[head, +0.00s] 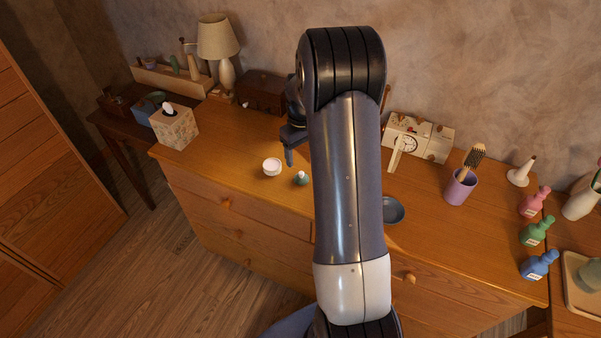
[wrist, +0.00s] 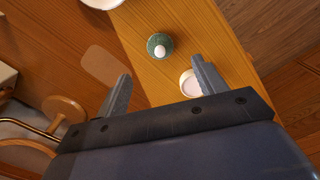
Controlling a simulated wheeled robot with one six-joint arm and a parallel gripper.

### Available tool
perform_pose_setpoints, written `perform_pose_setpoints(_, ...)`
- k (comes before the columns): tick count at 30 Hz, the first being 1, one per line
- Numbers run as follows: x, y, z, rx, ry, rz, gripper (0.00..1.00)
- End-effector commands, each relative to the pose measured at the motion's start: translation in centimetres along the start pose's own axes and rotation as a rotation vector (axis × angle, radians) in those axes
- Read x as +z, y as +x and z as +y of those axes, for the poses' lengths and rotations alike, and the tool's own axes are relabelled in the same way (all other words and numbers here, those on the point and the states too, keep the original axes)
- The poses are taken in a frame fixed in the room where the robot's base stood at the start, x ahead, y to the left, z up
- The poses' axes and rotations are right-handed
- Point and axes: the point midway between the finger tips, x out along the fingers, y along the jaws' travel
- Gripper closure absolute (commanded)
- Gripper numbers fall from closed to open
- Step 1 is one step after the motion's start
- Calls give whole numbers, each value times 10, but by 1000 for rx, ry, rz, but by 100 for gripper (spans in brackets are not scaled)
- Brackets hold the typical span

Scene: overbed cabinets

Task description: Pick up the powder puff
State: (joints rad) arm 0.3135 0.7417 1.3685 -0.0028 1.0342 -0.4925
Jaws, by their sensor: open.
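My gripper (head: 290,152) is open and empty above the dresser, partly hidden by my arm in the head view. In the wrist view its two fingers (wrist: 163,76) stand wide apart.
A grey dish (head: 392,210), purple cup with a brush (head: 460,188) and tissue box (head: 175,126) stand farther off. Bare wood surrounds the puff.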

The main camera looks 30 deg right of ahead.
Motion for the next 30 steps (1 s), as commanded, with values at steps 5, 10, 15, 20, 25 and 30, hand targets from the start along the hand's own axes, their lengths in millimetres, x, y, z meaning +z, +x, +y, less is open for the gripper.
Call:
perform_pose_setpoints(5, 0, 30, 0, -2, 0, -1, 33)
perform_pose_setpoints(10, 0, 43, 0, -2, 0, 1, 33)
perform_pose_setpoints(15, -1, 58, 0, -3, 0, -1, 33)
perform_pose_setpoints(20, -2, 79, 0, -3, 1, 0, 33)
perform_pose_setpoints(25, -3, 93, 1, -1, 1, 2, 33)
perform_pose_setpoints(30, -3, 95, 1, 0, 1, 4, 33)
